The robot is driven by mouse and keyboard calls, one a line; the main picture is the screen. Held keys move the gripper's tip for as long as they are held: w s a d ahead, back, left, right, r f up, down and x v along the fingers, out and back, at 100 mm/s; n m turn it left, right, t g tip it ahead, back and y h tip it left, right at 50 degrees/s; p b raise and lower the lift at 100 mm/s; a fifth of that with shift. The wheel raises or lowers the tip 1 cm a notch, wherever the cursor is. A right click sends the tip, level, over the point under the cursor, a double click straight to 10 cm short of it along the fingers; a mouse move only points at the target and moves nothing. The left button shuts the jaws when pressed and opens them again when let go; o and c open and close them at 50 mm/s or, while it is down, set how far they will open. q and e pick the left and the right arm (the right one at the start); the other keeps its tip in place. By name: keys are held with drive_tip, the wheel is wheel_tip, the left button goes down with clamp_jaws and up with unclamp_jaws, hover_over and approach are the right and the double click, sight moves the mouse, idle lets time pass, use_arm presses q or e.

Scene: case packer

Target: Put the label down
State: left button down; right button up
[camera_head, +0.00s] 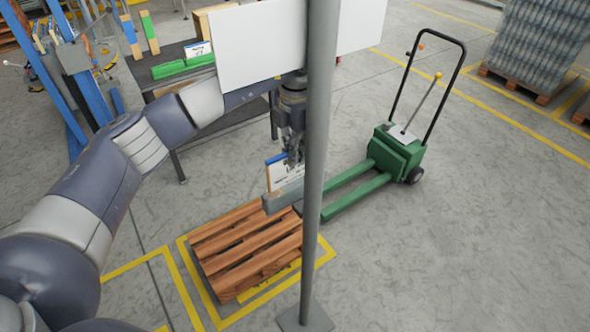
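The label (282,176), a white card with dark print and a blue top edge, hangs upright near the middle of the head view. My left gripper (292,158) points down and appears shut on the label's upper part; the fingertips are small and partly covered. A grey bar (279,198) shows at the label's lower edge; I cannot tell whether they are joined. In the picture the label lies over the back right corner of the wooden pallet (240,244). My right gripper is not in view.
A grey pole (318,180) with a white board (255,48) stands close in front, crossing the view beside my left gripper. A green pallet truck (396,152) stands to the right. A dark table (223,133) with green pieces is behind.

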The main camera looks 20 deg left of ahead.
sight(295, 179)
use_arm(q)
drive_tip(key=shift+a+f, duration=0.1)
drive_tip(key=shift+f, duration=0.8)
wheel_tip(295, 179, down, 4)
drive_tip(key=b, duration=0.2)
drive_tip(key=shift+f+b, duration=0.25)
drive_tip(key=shift+b, duration=0.15)
drive_tip(key=shift+w, duration=0.1)
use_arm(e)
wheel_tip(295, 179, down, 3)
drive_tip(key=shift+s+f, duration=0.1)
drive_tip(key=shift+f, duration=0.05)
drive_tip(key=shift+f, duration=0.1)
use_arm(q)
drive_tip(key=c, duration=1.8)
unclamp_jaws()
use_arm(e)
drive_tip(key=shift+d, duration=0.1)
use_arm(q)
wheel_tip(295, 179, up, 12)
drive_tip(key=shift+r+b, duration=0.1)
drive_tip(key=shift+b, duration=1.05)
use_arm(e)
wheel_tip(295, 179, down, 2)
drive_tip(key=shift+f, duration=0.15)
use_arm(q)
drive_tip(key=shift+a, duration=0.1)
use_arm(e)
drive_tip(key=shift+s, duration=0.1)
